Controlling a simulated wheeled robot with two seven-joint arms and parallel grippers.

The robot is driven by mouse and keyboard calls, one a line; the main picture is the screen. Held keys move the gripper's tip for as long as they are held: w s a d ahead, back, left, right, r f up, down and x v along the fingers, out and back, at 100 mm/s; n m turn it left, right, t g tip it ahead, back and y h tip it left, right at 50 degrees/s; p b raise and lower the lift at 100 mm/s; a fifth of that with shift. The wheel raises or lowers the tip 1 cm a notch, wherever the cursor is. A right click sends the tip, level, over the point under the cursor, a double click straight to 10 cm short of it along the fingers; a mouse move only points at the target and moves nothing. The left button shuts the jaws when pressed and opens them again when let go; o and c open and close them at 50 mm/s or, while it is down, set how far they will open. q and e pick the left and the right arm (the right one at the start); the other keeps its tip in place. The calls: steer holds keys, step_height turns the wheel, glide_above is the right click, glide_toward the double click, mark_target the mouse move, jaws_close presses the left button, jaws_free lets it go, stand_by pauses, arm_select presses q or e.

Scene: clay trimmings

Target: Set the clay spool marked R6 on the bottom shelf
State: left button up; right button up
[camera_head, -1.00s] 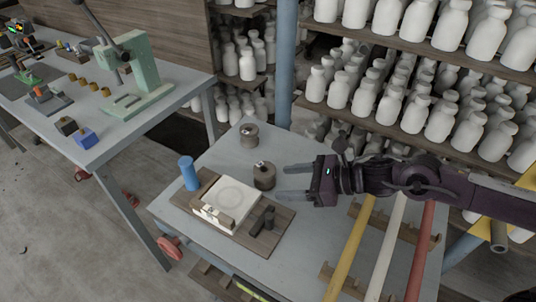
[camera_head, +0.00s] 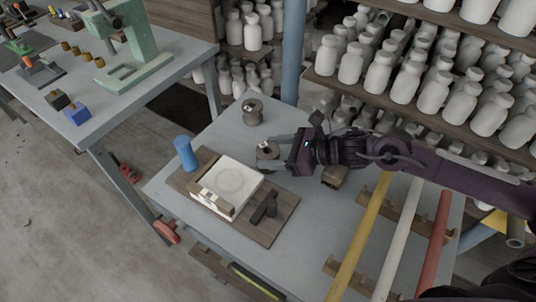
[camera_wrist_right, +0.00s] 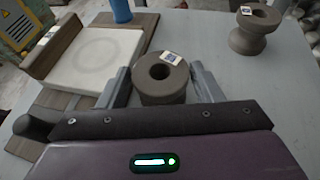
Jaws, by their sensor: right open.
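Two grey-brown clay spools stand upright on the grey table (camera_head: 310,220). The near spool (camera_head: 268,148) is between the fingers of my right gripper (camera_head: 272,152). In the right wrist view, that spool (camera_wrist_right: 162,88) shows its round hole and a small white label on the rim, with an open finger on each side. The far spool (camera_head: 253,114) stands behind it, apart from the gripper, and also carries a label (camera_wrist_right: 246,10). I cannot read either label. Shelves with white bottles (camera_head: 400,75) stand behind the table; which one is the bottom shelf I cannot tell. My left gripper is out of view.
A wooden board (camera_head: 268,228) with a white slab (camera_head: 228,182) lies left of the gripper, beside a blue cylinder (camera_head: 185,153). Yellow, white and red bars (camera_head: 360,238) lie on racks at the right. A blue post (camera_head: 293,55) rises behind the table.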

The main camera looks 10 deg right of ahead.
steer(key=shift+x, duration=0.95)
steer(key=c, duration=0.7)
steer(key=shift+c, duration=0.9)
steer(key=shift+r, duration=0.15)
